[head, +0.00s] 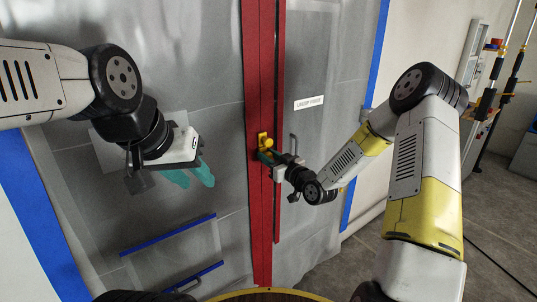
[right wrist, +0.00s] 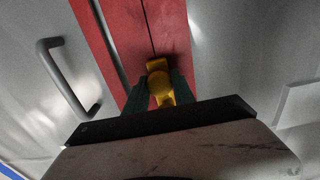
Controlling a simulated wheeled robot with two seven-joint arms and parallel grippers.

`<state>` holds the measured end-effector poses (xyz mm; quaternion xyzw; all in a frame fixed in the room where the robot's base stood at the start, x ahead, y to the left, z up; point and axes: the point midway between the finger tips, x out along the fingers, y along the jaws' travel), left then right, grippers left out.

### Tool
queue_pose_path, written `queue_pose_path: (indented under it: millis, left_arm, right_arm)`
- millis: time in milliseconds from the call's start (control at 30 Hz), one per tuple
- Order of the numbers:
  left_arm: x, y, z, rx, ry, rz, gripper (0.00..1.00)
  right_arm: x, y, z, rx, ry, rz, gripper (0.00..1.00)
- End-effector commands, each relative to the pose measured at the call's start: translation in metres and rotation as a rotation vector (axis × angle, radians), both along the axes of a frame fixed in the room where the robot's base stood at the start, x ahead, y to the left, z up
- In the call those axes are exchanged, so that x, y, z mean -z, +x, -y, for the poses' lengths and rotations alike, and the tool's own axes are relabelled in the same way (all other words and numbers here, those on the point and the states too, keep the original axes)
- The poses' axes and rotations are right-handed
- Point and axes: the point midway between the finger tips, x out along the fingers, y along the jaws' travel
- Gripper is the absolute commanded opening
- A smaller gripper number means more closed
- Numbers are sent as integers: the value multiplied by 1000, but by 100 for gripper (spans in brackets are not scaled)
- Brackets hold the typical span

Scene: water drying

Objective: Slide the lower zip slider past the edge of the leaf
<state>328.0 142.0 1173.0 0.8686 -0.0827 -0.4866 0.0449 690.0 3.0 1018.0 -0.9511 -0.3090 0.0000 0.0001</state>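A yellow zip slider (head: 263,138) with a round knob sits on the tall red zip strip (head: 259,215). It also shows in the right wrist view (right wrist: 158,67). My right gripper (head: 266,155) is at the slider, with its green fingers on either side of the yellow knob. In the right wrist view, the fingers (right wrist: 160,92) look closed on it. The grey leaf (head: 312,140) with a white label is right of the strip, along a narrower red band. My left gripper (head: 190,176) is empty, its teal fingers slightly apart, in front of the left grey sheet.
A grey handle (right wrist: 68,78) stands left of the strip in the right wrist view. Blue tape (head: 168,234) edges a panel low on the left sheet. Poles and equipment (head: 500,75) stand at the far right. The floor (head: 490,225) at right is mostly clear, with a dark cable.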

Motion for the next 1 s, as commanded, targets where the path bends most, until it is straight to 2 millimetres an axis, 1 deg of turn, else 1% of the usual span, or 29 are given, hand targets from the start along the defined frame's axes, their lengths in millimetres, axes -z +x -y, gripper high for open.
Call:
queue_pose_path:
  millis: [33, 100, 1000]
  left_arm:
    - [0, 0, 0, 0, 0, 0, 36]
    - [0, 0, 0, 0, 0, 0, 36]
    - [0, 0, 0, 0, 0, 0, 36]
  right_arm:
    - [0, 0, 0, 0, 0, 0, 13]
    - [0, 0, 0, 0, 0, 0, 0]
    - [0, 0, 0, 1, 0, 0, 0]
